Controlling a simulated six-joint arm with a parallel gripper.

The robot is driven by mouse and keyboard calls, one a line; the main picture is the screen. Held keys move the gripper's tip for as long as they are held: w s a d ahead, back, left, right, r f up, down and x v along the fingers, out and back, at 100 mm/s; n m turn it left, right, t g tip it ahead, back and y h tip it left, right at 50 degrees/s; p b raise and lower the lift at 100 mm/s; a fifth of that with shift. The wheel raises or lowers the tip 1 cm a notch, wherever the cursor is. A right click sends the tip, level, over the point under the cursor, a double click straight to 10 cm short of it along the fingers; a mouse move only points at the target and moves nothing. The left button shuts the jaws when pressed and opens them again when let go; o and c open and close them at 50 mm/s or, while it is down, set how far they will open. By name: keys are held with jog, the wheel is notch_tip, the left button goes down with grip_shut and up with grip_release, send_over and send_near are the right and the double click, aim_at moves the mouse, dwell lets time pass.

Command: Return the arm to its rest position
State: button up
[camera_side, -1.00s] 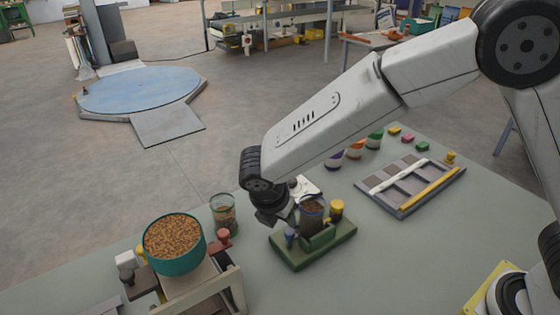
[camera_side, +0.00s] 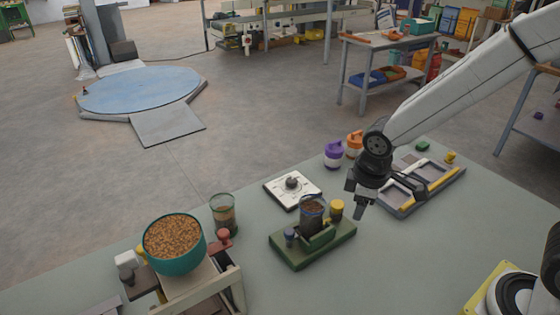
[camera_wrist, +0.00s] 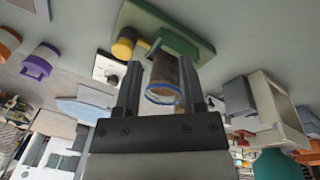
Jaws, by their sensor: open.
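My gripper (camera_side: 362,205) hangs above the table in the side view, to the right of the green fixture (camera_side: 290,252) and in front of the grey tray. Its jaws are apart, with nothing seen held between them. A clear sack-like container with brown filling and a blue rim (camera_side: 312,214) stands upright in the green fixture, beside a yellow knob (camera_side: 337,208). In the wrist view my gripper (camera_wrist: 160,75) shows two spread fingers. The container (camera_wrist: 165,80) appears between them in the picture, beyond the fingertips and apart from them as the side view shows.
A teal bowl of brown pellets (camera_side: 173,245) sits on a stand at the left front. A jar (camera_side: 223,213) and a white dial plate (camera_side: 292,187) are behind the fixture. Purple (camera_side: 333,155) and orange (camera_side: 354,143) bottles stand at the back edge. The front middle table is clear.

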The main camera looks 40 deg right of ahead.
jog(key=s+d+m+t, duration=0.1)
jog(key=s+d+m, duration=0.4)
jog(key=m, duration=0.2)
jog(key=shift+m+y, duration=0.3)
dwell(0.5)
